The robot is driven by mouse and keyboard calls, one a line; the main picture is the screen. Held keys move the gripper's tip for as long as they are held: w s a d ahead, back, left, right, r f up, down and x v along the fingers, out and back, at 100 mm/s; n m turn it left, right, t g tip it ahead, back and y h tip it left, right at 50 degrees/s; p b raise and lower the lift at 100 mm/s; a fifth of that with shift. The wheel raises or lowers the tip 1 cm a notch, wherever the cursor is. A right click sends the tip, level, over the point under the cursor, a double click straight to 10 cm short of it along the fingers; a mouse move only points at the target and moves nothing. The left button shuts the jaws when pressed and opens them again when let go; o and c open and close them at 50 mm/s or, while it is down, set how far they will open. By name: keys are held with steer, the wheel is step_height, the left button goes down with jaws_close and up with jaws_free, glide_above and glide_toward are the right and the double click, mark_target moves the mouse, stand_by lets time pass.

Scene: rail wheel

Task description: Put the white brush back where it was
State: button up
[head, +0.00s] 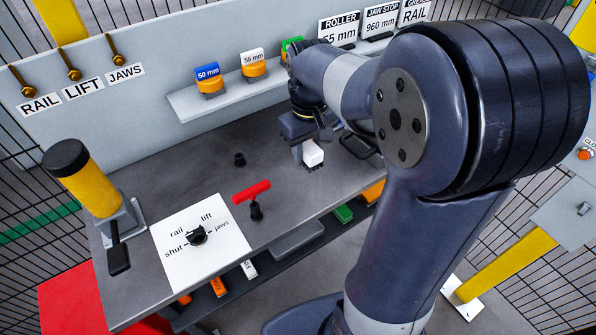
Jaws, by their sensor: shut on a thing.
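The white brush (313,153) is a small white block with dark bristles under it. It hangs from my gripper (302,142), which is shut on it, over the right part of the grey bench top (185,165). The brush looks upright. I cannot tell whether its bristles touch the bench. My arm covers much of the right side of the bench, so what lies there is hidden.
A wall shelf (190,107) holds blue 50 mm (208,74), white 55 mm (253,57) and green (291,42) blocks. A red T-handle (251,192), a selector knob (196,236) and a yellow lever post (88,183) stand on the bench. A low shelf (237,275) holds several items.

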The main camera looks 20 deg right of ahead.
mark_target(307, 186)
step_height(307, 186, down, 9)
steer(key=shift+s+f, duration=0.1)
steer(key=shift+f, duration=0.05)
stand_by(0.4)
steer(key=shift+f, duration=0.15)
steer(key=o, duration=1)
step_height(307, 186, up, 12)
steer(key=shift+r, duration=0.2)
